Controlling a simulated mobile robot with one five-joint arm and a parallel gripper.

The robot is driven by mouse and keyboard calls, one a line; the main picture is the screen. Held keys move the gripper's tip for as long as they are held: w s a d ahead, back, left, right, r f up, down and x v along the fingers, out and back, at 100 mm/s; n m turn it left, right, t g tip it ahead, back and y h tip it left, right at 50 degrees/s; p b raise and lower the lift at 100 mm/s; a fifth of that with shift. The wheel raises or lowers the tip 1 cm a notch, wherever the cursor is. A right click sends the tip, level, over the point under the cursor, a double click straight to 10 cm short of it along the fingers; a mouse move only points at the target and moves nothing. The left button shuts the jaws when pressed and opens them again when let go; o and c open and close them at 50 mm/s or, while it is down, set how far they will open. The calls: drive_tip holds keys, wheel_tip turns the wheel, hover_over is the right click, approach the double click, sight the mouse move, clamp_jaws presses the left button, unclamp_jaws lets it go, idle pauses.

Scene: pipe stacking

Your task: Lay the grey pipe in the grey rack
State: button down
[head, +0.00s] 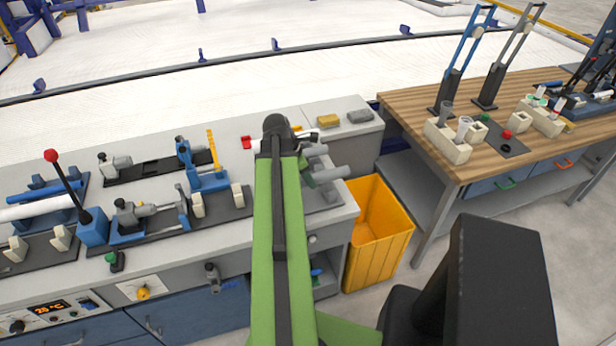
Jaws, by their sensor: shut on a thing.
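In the head view a grey pipe (332,173) sticks out to the right from behind my green arm, above the right end of the grey bench. My gripper (309,174) shows only as a small green and dark part at the pipe's left end; my own arm hides the rest. It is shut on the grey pipe, which looks roughly level. Another short grey cylinder (315,151) lies just behind it. I cannot make out the grey rack with certainty, as my arm covers that part of the bench.
An orange bin (380,235) stands right of the bench. A wooden table (475,140) with holders and levers is at the far right. Blue fixtures and a red-knobbed lever (68,185) crowd the bench's left. Yellow (328,121) and grey (359,117) blocks lie at the back.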

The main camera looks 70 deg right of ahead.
wheel_tip(320, 180, down, 5)
drive_tip(key=b, duration=0.4)
drive_tip(key=shift+f, duration=0.1)
drive_tip(key=c, duration=0.9)
unclamp_jaws()
drive_tip(key=shift+o, duration=0.2)
drive_tip(key=shift+r, duration=0.4)
drive_tip(key=p+v, duration=1.6)
drive_tip(key=shift+w+a+r, duration=0.2)
drive_tip(key=shift+w+r, duration=0.1)
